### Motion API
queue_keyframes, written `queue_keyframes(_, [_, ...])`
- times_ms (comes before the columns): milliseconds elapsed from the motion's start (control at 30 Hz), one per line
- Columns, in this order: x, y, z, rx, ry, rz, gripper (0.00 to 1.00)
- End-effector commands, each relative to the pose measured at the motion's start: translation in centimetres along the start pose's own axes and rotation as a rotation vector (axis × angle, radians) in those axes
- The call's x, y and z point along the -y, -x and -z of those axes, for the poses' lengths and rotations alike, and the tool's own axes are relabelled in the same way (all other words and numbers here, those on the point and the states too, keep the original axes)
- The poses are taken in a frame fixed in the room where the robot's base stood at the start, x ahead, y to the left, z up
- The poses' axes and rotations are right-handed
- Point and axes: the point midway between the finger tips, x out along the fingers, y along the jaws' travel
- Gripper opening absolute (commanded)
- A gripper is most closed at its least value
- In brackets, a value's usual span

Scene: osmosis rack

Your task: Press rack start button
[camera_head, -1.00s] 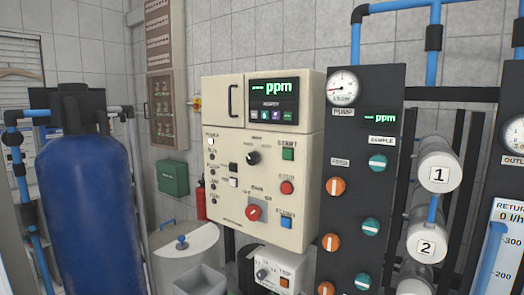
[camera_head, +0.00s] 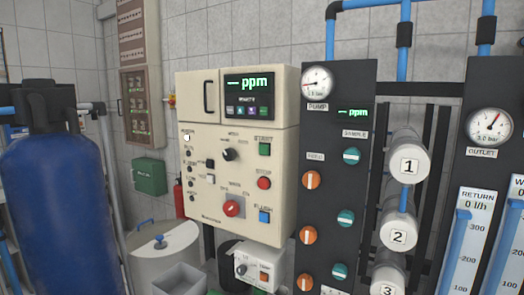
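The rack's control box (camera_head: 210,200) is a cream cabinet left of the dark valve panel. My gripper is not in view.
A dark panel (camera_head: 333,190) with orange and teal valves and a pump gauge (camera_head: 317,83) stands right of the box. White numbered cylinders (camera_head: 408,167) stick out beside it. A blue tank (camera_head: 60,210) fills the left. A small white box (camera_head: 258,266) hangs below.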

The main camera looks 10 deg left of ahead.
Motion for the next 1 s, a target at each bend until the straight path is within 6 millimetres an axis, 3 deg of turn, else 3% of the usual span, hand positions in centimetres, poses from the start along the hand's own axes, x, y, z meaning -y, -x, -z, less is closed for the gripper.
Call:
queue_keyframes(33, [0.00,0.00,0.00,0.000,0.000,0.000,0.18])
queue_keyframes(100, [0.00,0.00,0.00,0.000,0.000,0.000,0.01])
queue_keyframes(133, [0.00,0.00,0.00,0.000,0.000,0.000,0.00])
queue_keyframes(1000, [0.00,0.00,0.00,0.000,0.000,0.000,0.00])
